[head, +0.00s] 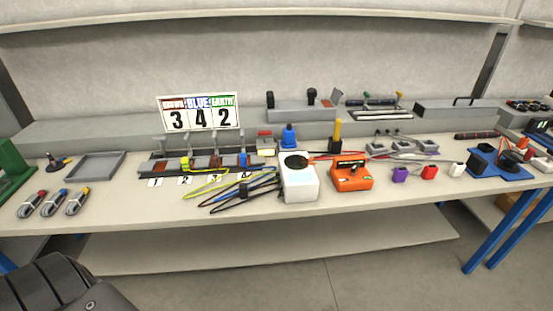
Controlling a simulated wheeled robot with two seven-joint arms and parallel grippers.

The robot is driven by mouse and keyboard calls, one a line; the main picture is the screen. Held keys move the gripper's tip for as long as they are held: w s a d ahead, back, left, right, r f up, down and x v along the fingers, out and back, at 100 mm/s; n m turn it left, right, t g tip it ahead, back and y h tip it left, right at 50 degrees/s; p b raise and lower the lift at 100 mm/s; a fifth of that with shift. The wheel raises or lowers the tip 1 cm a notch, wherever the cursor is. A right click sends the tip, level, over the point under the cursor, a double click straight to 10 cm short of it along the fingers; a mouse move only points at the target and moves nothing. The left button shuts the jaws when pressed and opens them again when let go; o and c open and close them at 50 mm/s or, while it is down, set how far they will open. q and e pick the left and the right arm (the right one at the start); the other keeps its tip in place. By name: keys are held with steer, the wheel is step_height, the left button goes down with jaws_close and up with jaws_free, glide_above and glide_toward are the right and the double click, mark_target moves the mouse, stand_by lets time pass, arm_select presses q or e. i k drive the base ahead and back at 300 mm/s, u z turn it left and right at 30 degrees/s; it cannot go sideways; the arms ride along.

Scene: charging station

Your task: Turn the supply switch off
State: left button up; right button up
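I cannot tell for certain which thing is the supply switch. An orange box (352,178) with a dark top part stands near the front edge, right of centre. A small box with a red top (265,137) stands behind the terminal row, beside a blue plug-like thing (289,136). The on or off position of either is too small to read. A dark, ridged part of my own arm shows at the bottom left, below the bench. No gripper fingers are in view.
The workbench (150,218) is crowded. A sign (199,111) reads brown 3, blue 4, earth 2. A white box (298,183) and loose cables (240,195) lie mid-bench. A grey tray (95,166) and cable coils (52,203) are left. A blue stand (500,160) is right.

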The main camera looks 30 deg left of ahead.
mark_target(265, 133)
steer(key=u, duration=0.6)
steer(key=k, duration=0.65)
steer(key=u, duration=0.9)
steer(key=i, duration=1.35)
steer(key=z, duration=2.1)
steer(key=k, duration=0.6)
steer(key=u, duration=0.7)
